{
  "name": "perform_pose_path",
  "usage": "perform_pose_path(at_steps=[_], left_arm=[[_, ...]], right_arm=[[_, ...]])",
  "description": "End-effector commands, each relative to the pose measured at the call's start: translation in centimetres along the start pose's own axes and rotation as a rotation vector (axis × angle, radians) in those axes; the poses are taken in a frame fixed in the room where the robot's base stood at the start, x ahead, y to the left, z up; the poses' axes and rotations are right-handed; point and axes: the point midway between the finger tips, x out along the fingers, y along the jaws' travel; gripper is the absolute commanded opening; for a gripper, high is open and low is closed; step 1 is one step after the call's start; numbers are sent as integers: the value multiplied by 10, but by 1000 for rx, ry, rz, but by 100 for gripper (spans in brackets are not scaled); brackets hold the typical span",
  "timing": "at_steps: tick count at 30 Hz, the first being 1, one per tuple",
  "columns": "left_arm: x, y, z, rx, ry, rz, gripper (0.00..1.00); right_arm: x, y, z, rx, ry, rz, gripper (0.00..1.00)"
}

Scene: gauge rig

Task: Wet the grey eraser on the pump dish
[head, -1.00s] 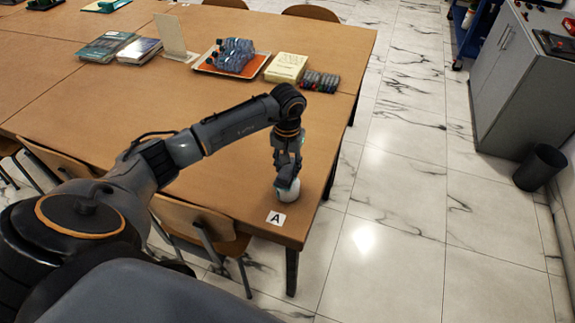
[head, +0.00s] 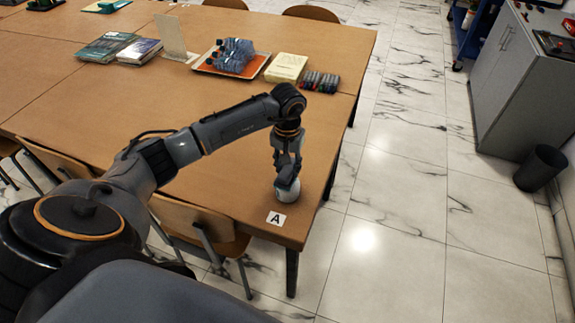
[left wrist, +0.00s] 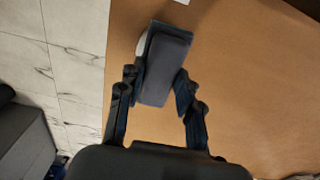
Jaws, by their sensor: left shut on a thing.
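My left gripper (head: 286,176) points down over the corner of the table. In the left wrist view its two fingers (left wrist: 160,98) are shut on the grey eraser (left wrist: 166,68), a dark grey block held between them. The pump dish (head: 288,196) is a small white round thing directly below the gripper, behind the letter A card. In the left wrist view only a pale sliver of the dish (left wrist: 142,44) shows beside the eraser, which hides the rest. I cannot tell for sure whether the eraser touches the dish. My right gripper is in no view.
A white card with the letter A (head: 276,218) lies at the near table corner. An orange tray (head: 231,67) with blue things, a cream book (head: 286,68) and dark markers (head: 320,82) are farther back. The tabletop left of the gripper is clear.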

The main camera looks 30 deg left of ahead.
Motion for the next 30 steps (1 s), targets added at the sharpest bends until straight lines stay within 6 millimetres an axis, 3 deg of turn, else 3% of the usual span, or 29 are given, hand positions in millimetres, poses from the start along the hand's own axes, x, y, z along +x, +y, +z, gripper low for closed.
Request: perform_pose_path(at_steps=[10, 30], left_arm=[[-4, 0, 1, 1, -4, -2, 10], [-59, 0, 0, 0, 1, -1, 10]], right_arm=[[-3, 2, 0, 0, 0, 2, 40], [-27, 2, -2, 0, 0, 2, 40]])
